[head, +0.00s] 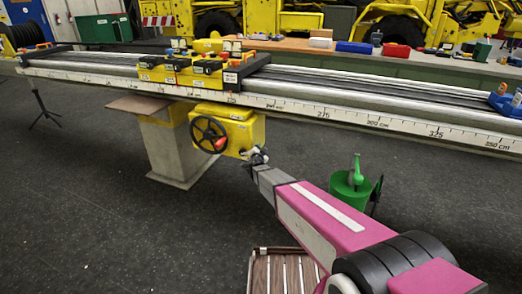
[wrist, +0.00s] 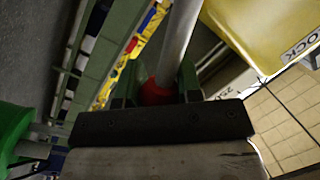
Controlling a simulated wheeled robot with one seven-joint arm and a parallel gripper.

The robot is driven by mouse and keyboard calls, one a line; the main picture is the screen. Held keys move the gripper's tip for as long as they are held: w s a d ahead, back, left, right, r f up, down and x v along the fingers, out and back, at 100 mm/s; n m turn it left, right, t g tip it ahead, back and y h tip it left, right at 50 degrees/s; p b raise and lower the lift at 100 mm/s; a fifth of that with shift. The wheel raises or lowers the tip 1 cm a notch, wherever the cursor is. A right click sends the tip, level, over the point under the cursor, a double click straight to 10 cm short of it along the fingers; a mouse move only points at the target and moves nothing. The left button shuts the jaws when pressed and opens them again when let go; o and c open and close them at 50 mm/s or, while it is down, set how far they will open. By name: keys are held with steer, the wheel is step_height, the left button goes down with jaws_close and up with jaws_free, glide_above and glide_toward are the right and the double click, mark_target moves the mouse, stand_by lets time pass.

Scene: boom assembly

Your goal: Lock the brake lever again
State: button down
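The brake lever is a grey metal rod (wrist: 180,40) ending in a red ball knob (wrist: 155,92), seen in the wrist view. My gripper (wrist: 158,80) has its green fingers on both sides of the knob, and the knob fills the gap between them. The knob's lower part is hidden by my dark gripper body. A yellow housing (wrist: 255,30) with a LOCK label (wrist: 302,45) is at upper right. In the head view, my gripper (head: 258,157) is beside the lower right of the yellow gearbox (head: 240,130) under the boom, where the lever is too small to make out.
The long boom (head: 390,115) with a centimetre scale runs across above my gripper. A black handwheel (head: 208,133) is on the gearbox. A concrete pillar (head: 176,150) supports the boom.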

steer(key=shift+w+a+r+n+g, duration=0.15)
steer(key=shift+a+r+n, duration=0.3)
steer(key=shift+r+n, duration=0.25)
steer(key=shift+w+a+r+n+g, duration=0.15)
steer(key=shift+a+r+n, duration=0.25)
steer(key=shift+r+n, duration=0.3)
steer(key=shift+f, duration=0.1)
